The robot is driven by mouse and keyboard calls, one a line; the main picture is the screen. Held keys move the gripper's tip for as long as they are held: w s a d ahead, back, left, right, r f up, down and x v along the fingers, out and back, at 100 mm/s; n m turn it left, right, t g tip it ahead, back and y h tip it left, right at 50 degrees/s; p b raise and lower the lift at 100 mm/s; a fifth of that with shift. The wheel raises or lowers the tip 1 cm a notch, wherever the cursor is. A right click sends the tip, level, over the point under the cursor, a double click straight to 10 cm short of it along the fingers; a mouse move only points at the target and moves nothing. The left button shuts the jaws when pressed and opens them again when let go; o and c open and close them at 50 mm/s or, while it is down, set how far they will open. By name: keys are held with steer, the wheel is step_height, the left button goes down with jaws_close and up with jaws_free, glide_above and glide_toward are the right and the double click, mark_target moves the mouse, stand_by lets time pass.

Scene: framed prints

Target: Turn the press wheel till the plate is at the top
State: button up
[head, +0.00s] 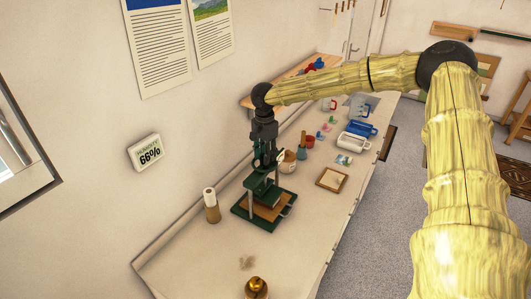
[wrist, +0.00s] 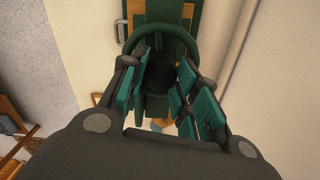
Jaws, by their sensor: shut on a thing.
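The green press (head: 262,206) stands upright on the long counter, on a dark green base with a wooden board. Its pressing plate (head: 269,197) shows as a dark green block between the posts, apparently above the board; its exact height is hard to tell. My gripper (head: 263,158) points down at the top of the press. The grasp itself is partly hidden by the fingers.
A paper roll on a holder (head: 211,207) stands left of the press. A brass pot (head: 256,288) is at the near end. The wall is close on the left.

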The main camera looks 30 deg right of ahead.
steer(key=shift+n, duration=0.5)
steer(key=o, duration=1)
step_height(320, 180, up, 12)
steer(key=shift+f, duration=0.1)
steer(key=shift+w, duration=0.1)
